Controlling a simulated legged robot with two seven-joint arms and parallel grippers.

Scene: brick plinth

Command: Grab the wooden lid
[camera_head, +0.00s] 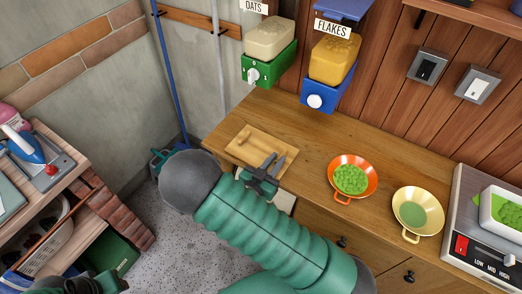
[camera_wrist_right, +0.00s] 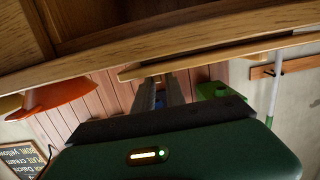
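The wooden lid (camera_head: 252,150) is a flat, light-wood rectangle with a small peg handle, lying at the left end of the wooden counter. In the right wrist view its thin edge (camera_wrist_right: 215,57) shows along the counter edge. My right gripper (camera_head: 275,162) is at the lid's front right part, its two dark fingers apart. In the wrist view the gripper (camera_wrist_right: 160,82) is open, its fingertips close to the lid's edge; contact cannot be told. Dark and green parts of my left gripper (camera_head: 82,285) show at the bottom left, cut off by the frame.
An orange pan of peas (camera_head: 340,163) and a yellow pan (camera_head: 433,212) stand right of the lid on the counter (camera_head: 318,140). Green (camera_head: 270,66) and blue (camera_head: 328,92) dispensers hang above. A shelf with an iron (camera_head: 25,145) stands left.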

